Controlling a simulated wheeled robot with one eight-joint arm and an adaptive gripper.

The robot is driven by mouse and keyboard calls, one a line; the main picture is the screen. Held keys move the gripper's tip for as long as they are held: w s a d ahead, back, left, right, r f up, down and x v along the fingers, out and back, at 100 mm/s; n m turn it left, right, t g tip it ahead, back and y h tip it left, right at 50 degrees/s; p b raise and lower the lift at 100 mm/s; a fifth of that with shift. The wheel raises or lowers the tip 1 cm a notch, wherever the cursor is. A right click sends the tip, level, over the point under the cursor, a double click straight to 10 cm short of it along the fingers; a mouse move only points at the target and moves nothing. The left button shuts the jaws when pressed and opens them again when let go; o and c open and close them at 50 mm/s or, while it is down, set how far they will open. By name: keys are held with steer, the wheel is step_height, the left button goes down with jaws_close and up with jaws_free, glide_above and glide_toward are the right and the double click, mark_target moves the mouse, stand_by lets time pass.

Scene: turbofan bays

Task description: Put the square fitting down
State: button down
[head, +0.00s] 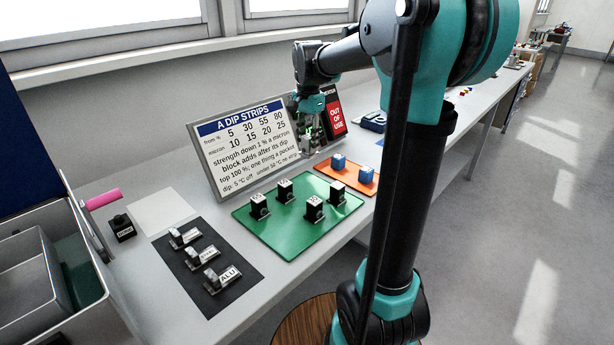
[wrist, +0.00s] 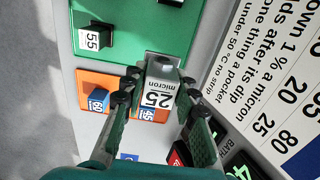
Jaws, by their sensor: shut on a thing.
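My gripper (head: 312,140) is raised above the bench, in front of the sign board; it also shows in the wrist view (wrist: 158,92). It is shut on the square fitting (wrist: 160,72), a grey block with a white label reading "25 micron". In the wrist view, the fitting appears over the border between the green mat (wrist: 150,32) and the orange tray (wrist: 84,80). I cannot tell its height above them. In the head view, the fitting is too small to make out clearly between the fingers.
Several black labelled blocks stand on the green mat (head: 268,238). Two blue blocks (head: 338,161) sit on the orange tray (head: 323,170). The sign board (head: 215,160) stands behind. A dark mat (head: 207,303) with three metal pieces lies left. A grey bin (head: 60,318) is at far left.

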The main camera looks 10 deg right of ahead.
step_height(320, 180, down, 11)
steer(key=shift+f, duration=0.2)
stand_by(0.3)
steer(key=shift+f, duration=0.15)
steer(key=c, duration=1.2)
jaws_free()
step_height(320, 180, up, 12)
steer(key=shift+r, duration=0.2)
